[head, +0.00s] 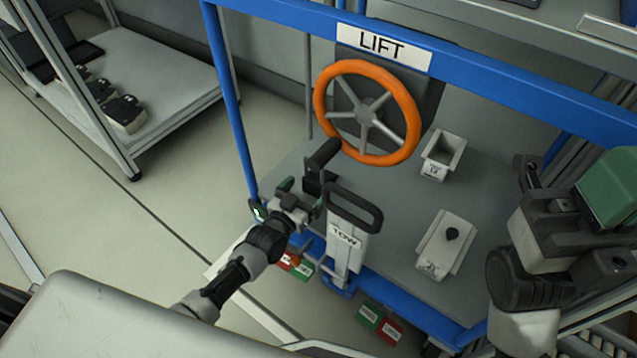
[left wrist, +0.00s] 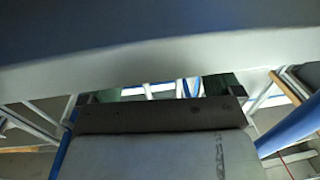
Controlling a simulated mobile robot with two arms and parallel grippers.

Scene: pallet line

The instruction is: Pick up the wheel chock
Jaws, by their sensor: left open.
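I cannot make out a wheel chock for certain in either view. My left gripper (head: 272,198) is open beside the TOW handle post (head: 346,246), at the cart's left front corner. Its green fingertips also show in the left wrist view (left wrist: 178,88), apart, with a large dark and pale surface close above them. I see nothing held between them.
A blue-framed cart with a grey deck (head: 390,215) carries an orange handwheel (head: 367,112) under a LIFT sign (head: 384,45). Two pale boxes (head: 443,155) (head: 446,245) stand on the deck. Red and green labels (head: 380,323) lie low in front. A shelf (head: 165,80) stands left; floor between is clear.

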